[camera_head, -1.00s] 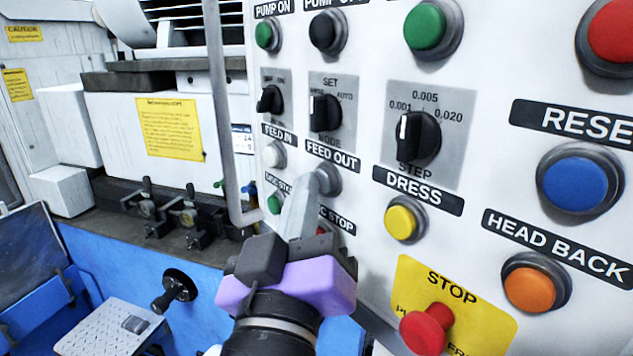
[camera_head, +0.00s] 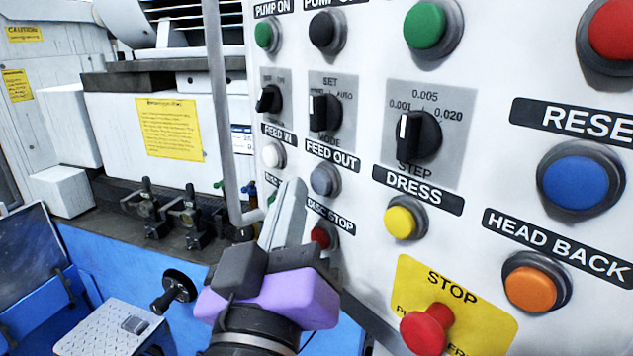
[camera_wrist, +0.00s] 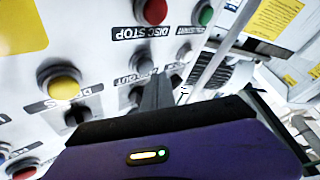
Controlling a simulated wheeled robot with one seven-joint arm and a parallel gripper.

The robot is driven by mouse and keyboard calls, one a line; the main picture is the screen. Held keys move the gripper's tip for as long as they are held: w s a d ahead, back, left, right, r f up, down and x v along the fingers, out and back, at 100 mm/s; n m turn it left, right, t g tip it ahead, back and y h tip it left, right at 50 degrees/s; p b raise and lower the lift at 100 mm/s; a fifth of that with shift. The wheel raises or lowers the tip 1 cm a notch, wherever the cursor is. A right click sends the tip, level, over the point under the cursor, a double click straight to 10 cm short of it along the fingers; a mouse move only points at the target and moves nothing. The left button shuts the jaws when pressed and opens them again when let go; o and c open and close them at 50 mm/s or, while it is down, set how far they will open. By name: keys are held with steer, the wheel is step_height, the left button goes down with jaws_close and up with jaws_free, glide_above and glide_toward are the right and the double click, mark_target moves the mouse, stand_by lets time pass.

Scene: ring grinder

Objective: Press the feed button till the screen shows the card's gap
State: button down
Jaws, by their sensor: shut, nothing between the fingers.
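The white FEED IN button (camera_head: 273,155) and the grey FEED OUT button (camera_head: 325,180) sit on the white control panel. FEED OUT also shows in the wrist view (camera_wrist: 143,62), upside down. My gripper (camera_head: 292,188) is shut and empty. In the head view its tip appears just left of and below FEED OUT, below FEED IN, and covers part of the lower labels. Contact with the panel cannot be told. A small white display with a blue top (camera_head: 242,138) is partly hidden behind the grey rail; its digits are too small to read surely. I cannot make out a card.
The red DISC STOP button (camera_head: 320,237) is close to the right of my fingers. The vertical grey rail (camera_head: 220,110) stands left of the panel.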

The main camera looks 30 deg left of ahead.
steer(key=shift+s+a, duration=0.3)
steer(key=shift+s, duration=0.5)
steer(key=shift+s+a, duration=0.25)
steer(key=shift+s, duration=0.5)
steer(key=shift+s+a, duration=0.3)
steer(key=shift+s, duration=0.5)
steer(key=shift+f, duration=0.1)
stand_by(0.8)
